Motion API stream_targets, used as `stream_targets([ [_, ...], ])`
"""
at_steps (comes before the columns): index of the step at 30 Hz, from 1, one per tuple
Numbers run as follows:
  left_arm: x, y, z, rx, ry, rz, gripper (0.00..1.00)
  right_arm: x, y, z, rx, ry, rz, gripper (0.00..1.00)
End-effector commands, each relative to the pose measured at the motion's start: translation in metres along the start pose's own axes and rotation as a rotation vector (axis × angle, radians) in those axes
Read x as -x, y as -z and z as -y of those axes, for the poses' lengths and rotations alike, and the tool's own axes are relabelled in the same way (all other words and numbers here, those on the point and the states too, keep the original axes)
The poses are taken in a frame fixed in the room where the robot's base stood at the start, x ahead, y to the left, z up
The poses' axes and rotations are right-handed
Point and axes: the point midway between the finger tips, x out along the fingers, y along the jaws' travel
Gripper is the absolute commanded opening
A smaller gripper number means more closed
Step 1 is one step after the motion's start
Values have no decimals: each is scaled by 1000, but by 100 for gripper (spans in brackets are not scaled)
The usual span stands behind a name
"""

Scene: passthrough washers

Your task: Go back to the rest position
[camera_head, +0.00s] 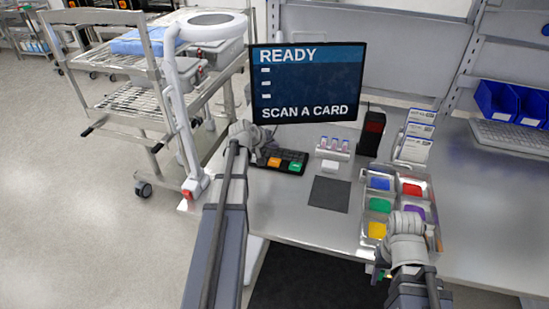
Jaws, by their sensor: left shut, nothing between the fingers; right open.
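My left arm reaches up from the bottom of the head view, and its gripper (260,157) is at the left end of a black button panel (282,160) with an orange and a green button. The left gripper is shut and holds nothing; I cannot tell whether it touches the panel. My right gripper (405,224) is at the front right part of a sectioned metal tray (435,205). It is open, and its fingertips are largely hidden by its own body. The tray holds blue, red, green, purple and yellow pieces.
A screen (308,84) reading "READY" and "SCAN A CARD" stands behind the panel. A dark square mat (329,194), a small vial rack (332,149), a black device (371,133) and a card rack (415,140) share the bench. A magnifier lamp (180,110) stands left.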

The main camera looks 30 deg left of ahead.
Motion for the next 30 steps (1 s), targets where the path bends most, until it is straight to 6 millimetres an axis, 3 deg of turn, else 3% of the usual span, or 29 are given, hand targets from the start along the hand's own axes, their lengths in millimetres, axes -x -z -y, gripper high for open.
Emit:
stream_targets([
  [23, -1, -2, 0, -2, 0, 2, 0, -1, 0, 0, 0, 0, 0, 50],
  [26, -3, -17, -12, -30, 0, 33, 0, -1, 0, 0, 0, 0, 0, 50],
  [29, -7, -57, -39, -103, 6, 112, 0, -1, 0, 0, 0, 0, 0, 50],
  [30, -8, -80, -54, -145, 11, 157, 0, -1, 0, 0, 0, 0, 0, 50],
])
